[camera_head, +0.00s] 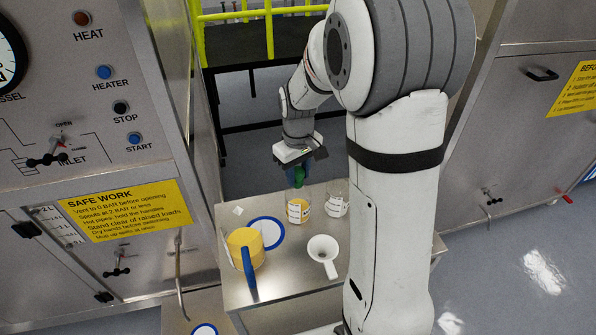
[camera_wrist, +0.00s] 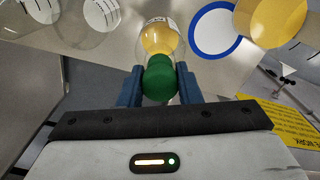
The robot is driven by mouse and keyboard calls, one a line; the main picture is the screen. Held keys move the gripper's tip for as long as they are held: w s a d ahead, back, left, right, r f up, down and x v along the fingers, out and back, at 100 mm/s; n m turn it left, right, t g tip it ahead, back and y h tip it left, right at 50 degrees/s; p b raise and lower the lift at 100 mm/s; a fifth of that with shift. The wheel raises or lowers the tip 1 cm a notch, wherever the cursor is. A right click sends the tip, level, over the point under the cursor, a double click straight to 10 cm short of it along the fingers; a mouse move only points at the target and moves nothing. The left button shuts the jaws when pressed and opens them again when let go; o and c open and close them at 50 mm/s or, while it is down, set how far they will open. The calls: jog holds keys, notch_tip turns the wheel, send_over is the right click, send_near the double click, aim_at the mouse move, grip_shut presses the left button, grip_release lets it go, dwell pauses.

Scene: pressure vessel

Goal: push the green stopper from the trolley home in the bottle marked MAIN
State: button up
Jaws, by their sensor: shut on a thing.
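The green stopper (camera_wrist: 159,78) sits between the blue fingers of my gripper (camera_wrist: 158,84), which is shut on it. In the head view the stopper (camera_head: 298,177) shows under my gripper (camera_head: 296,171), over the back of the trolley (camera_head: 290,277). A clear glass bottle (camera_head: 299,209) holding yellow stuff stands just below it. In the wrist view this bottle (camera_wrist: 160,36) lies in line beyond the stopper, which hides its mouth. I cannot tell whether stopper and bottle touch. Its label is too small to read, so I cannot confirm MAIN.
A second clear glass vessel (camera_head: 337,199) stands close to the right of the bottle. The steel panel (camera_head: 90,130) rises at left.

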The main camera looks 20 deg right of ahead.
aim_at(298, 171)
jog(key=shift+f+b, duration=0.3)
jog(key=shift+f, duration=0.2)
jog(key=o, duration=1.1)
notch_tip(298, 171, up, 7)
jog(key=shift+r, duration=0.4)
